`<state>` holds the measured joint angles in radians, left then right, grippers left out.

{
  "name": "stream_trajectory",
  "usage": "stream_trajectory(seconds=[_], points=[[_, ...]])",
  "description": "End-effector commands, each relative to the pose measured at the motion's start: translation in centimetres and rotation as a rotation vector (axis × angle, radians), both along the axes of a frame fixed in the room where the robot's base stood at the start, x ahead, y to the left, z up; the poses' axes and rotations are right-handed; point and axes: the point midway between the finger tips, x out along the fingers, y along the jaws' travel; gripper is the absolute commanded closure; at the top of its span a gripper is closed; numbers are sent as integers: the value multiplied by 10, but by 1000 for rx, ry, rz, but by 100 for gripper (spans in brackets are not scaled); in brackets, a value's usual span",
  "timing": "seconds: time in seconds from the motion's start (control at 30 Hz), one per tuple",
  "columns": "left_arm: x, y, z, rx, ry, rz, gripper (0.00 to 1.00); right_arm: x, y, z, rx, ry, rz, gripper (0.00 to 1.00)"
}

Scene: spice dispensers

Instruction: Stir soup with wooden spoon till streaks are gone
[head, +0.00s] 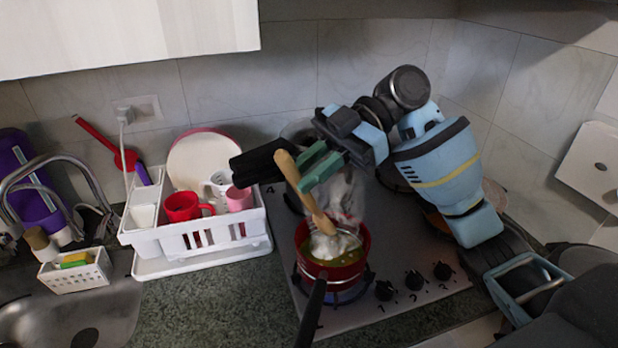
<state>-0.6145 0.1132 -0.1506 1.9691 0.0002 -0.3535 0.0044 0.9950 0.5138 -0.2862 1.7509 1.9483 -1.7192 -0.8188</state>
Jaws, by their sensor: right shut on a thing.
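The wooden spoon (314,205) is held by my right gripper (304,168), whose green fingers are shut on its upper part. The spoon is tilted, with its lower end in the red pot (336,269). The soup (322,248) in the pot is greenish-yellow with a white patch (345,243) on its surface around the spoon's lower end. The spoon's tip is hidden in the soup. The pot sits on a front burner with its black handle pointing toward the front. Steam rises behind the spoon. My left gripper is not in view.
A white dish rack (205,238) with a red mug (183,206), a pink cup (239,199) and plates stands left of the stove (390,322). The sink (75,318) is at the lower left. A white cabinet (120,35) hangs above. Counter in front of the rack is clear.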

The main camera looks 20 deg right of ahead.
Motion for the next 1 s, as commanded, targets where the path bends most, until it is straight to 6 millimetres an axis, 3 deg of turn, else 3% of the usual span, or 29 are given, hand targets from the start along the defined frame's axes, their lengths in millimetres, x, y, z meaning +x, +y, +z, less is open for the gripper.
stream_trajectory(seconds=[0.4,1.0], points=[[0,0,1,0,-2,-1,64,0,0,32,0,-1,0,100],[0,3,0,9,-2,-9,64,0,0,33,1,1,1,100]])
